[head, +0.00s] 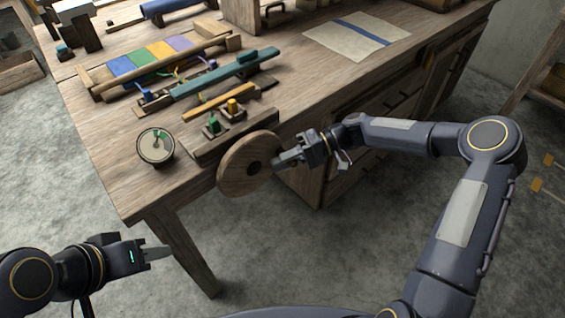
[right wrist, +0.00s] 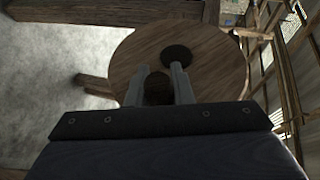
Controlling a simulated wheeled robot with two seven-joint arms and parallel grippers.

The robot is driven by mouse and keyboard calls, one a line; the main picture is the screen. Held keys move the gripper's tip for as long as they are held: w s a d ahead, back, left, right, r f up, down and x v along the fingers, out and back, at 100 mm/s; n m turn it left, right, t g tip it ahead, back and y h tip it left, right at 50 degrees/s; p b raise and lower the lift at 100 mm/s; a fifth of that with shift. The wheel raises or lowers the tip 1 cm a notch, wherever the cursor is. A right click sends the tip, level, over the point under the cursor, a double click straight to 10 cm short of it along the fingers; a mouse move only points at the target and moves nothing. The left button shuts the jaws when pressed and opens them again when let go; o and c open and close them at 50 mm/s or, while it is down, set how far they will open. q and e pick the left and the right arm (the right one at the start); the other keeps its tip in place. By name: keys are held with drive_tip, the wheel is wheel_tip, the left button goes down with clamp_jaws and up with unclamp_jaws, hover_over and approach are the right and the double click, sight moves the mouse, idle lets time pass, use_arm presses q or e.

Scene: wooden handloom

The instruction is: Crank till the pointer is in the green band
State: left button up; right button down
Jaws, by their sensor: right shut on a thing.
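The wooden crank wheel (head: 235,172) stands at the table's front edge. It also shows in the right wrist view (right wrist: 215,70), with a dark round hub. My right gripper (head: 277,161) is at the wheel's near face, its fingers on either side of the brown crank knob (right wrist: 157,90), shut on it. The round pale dial (head: 152,152) with a dark rim lies on the table left of the wheel. Green shows in its upper part; the exact pointer position is too small to tell. My left gripper (head: 165,253) hangs low left, away from the table; its finger gap is unclear.
Behind the wheel are a small block with green and yellow pegs (head: 232,106), a teal bar (head: 225,74) and a panel of coloured strips (head: 150,56). A white cloth with a blue stripe (head: 345,32) lies further back. Floor in front of the table is clear.

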drive_tip(key=shift+s+a+f+g+y+b, duration=0.15)
drive_tip(key=shift+f+g+y+b, duration=0.15)
drive_tip(key=shift+f+g+y, duration=0.15)
idle(0.3)
drive_tip(key=c, duration=1.3)
unclamp_jaws()
drive_tip(key=shift+r, duration=0.1)
drive_tip(key=v, duration=0.8)
drive_tip(key=shift+s, duration=0.1)
